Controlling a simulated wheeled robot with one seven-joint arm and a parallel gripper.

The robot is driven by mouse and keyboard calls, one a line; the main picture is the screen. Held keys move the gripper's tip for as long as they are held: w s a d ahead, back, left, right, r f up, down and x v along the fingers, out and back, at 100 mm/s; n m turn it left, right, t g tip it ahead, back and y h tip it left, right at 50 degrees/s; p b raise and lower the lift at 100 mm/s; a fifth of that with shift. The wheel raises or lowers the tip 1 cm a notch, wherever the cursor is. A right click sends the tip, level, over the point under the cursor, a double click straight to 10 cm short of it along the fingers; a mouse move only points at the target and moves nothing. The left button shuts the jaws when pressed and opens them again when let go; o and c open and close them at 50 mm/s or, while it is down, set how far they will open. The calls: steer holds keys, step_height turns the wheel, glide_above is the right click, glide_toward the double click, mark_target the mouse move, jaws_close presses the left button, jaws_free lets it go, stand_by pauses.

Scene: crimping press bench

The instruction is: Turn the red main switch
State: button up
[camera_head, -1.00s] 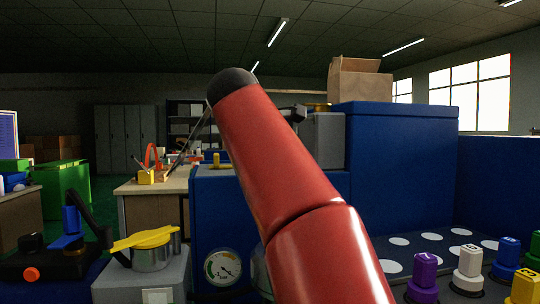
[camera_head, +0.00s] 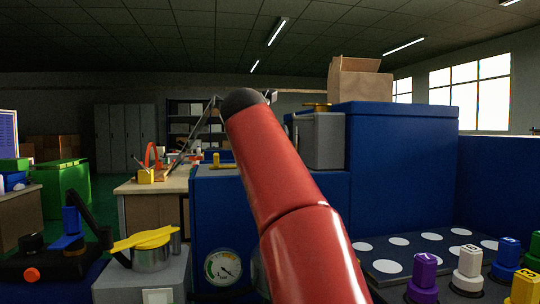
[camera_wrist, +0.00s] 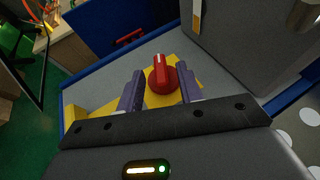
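The red main switch (camera_wrist: 161,76) is a round red knob with a raised grip bar and a pale mark on it. It sits on a yellow plate (camera_wrist: 97,108) on a grey panel in the wrist view. My gripper (camera_wrist: 159,72) is open, with one dark purple finger on the left of the knob and one on the right. A small gap shows on the left; on the right the finger is very close, and I cannot tell if it touches. In the head view my red arm hides the switch, and I cannot make out the fingers.
A grey box (camera_wrist: 253,40) stands close behind and right of the switch. A red handle (camera_wrist: 128,39) lies beyond the panel on the left.

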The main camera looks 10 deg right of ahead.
steer(key=shift+x, duration=1.3)
jaws_close()
steer(key=shift+w+a+r+m+g+h+p, duration=0.15)
steer(key=shift+m+g+h+p, duration=0.35)
steer(key=shift+m+h+p, duration=0.55)
steer(key=shift+m+g+h, duration=0.3)
steer(key=shift+m+h, duration=0.15)
steer(key=shift+h, duration=0.1)
jaws_free()
